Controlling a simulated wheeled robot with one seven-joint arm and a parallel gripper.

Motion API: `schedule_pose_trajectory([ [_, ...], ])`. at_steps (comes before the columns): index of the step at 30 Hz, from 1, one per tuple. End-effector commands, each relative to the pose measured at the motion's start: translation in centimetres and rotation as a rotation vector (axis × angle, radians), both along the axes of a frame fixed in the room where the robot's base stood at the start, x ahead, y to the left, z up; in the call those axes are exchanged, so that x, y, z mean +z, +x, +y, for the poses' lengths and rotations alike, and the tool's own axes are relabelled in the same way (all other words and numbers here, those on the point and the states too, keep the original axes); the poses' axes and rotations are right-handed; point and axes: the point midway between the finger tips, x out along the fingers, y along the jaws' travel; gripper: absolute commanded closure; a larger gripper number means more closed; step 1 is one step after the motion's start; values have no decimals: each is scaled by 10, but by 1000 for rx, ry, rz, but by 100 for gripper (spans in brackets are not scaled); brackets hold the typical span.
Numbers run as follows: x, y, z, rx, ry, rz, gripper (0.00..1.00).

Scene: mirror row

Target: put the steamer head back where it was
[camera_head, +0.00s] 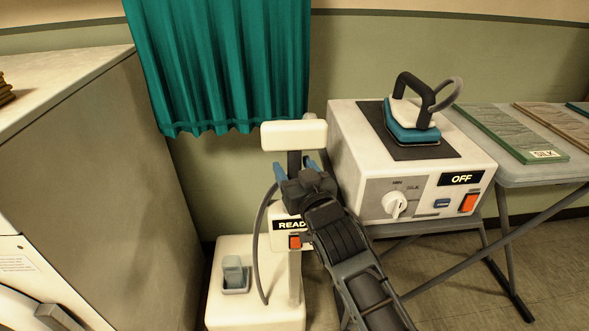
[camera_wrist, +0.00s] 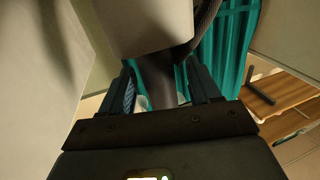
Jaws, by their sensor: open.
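The steamer head (camera_head: 294,135) is a pale block on a dark handle (camera_head: 294,160), upright above the steamer's stand in the head view. It also shows large at the top of the wrist view (camera_wrist: 145,25). My gripper (camera_head: 296,167) is open, with a blue finger on each side of the handle. In the wrist view the handle (camera_wrist: 158,82) stands between the fingers; I cannot tell whether they touch it. The stand (camera_head: 295,275) carries a "READY" box (camera_head: 284,224), partly covered by my gripper. The handle's lower end and any holder there are hidden.
A grey hose (camera_head: 256,250) loops down the stand's left side. An ironing unit (camera_head: 410,170) marked "OFF", bearing an iron (camera_head: 410,118), is close on the right. A teal curtain (camera_head: 225,65) hangs behind. A large cabinet (camera_head: 110,160) fills the left.

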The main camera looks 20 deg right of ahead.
Motion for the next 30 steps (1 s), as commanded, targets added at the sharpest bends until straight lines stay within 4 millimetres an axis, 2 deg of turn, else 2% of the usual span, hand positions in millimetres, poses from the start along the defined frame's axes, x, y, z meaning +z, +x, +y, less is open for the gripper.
schedule_pose_trajectory([
  [5,-1,-21,1,1,-3,2,38],
  [12,-1,-71,3,0,-2,1,38],
  [18,0,-103,5,0,-1,1,38],
  [24,1,-118,6,-1,0,0,38],
  [30,1,-120,6,0,0,0,38],
])
